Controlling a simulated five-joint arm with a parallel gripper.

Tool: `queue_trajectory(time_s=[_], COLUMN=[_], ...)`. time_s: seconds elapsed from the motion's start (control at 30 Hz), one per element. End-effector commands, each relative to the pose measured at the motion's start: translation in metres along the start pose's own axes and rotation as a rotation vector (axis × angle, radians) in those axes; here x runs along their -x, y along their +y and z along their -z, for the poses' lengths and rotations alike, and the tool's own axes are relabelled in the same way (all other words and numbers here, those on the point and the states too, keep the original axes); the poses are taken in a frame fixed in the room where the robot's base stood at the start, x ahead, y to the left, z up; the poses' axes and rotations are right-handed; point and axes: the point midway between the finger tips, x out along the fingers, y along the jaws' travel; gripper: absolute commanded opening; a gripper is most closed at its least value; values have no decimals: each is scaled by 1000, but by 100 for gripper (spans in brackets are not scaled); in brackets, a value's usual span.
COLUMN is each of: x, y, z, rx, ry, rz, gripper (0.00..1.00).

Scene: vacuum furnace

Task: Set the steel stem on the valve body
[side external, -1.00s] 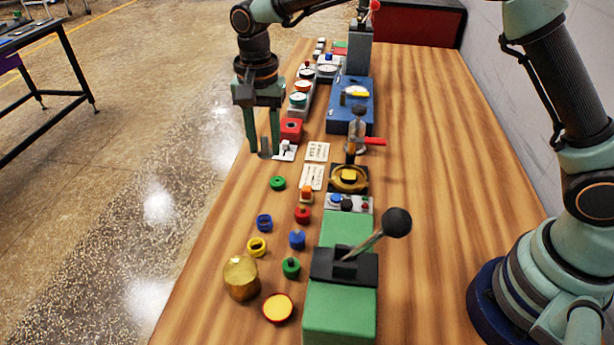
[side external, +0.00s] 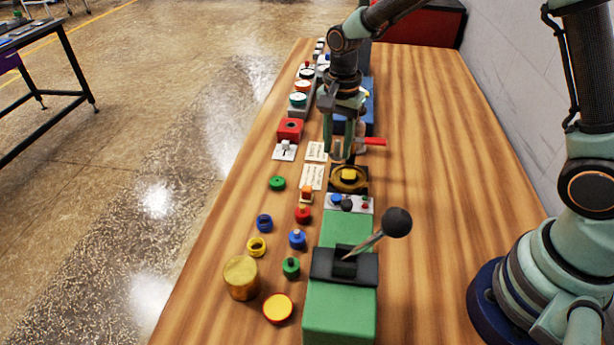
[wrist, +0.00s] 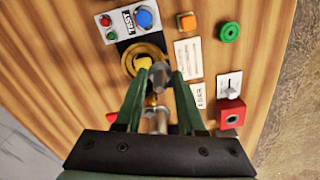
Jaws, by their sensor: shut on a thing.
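My gripper (side external: 339,152) is shut on the steel stem (side external: 337,149), a short grey cylinder held between the fingertips. In the wrist view the stem (wrist: 160,75) shows between my two green fingers, above the bench. The valve body stands just behind my gripper and is largely hidden by it in the side view. Its red lever (side external: 374,141) sticks out to the right, and it also shows at the left of my fingers in the wrist view (wrist: 111,117). I cannot tell whether the stem touches the valve body.
A round brass-coloured fixture with a yellow knob (side external: 348,175) sits just in front of my gripper. A red button box (side external: 290,130) and a switch plate (side external: 285,151) are to the left. A green lever box (side external: 341,307) stands nearer.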

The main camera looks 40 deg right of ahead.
Motion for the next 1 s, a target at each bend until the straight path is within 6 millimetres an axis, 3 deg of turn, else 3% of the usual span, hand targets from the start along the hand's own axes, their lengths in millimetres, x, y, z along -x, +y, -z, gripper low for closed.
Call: queue_trajectory(time_s=[0.1,0.27,0.7,1.0], x=[-11,-18,-39,-41], y=[18,28,28,28], z=[9,13,13,13], rx=[-43,-64,-64,-63], ry=[0,0,0,0], rz=[0,0,0,0], gripper=[0,0,0,0])
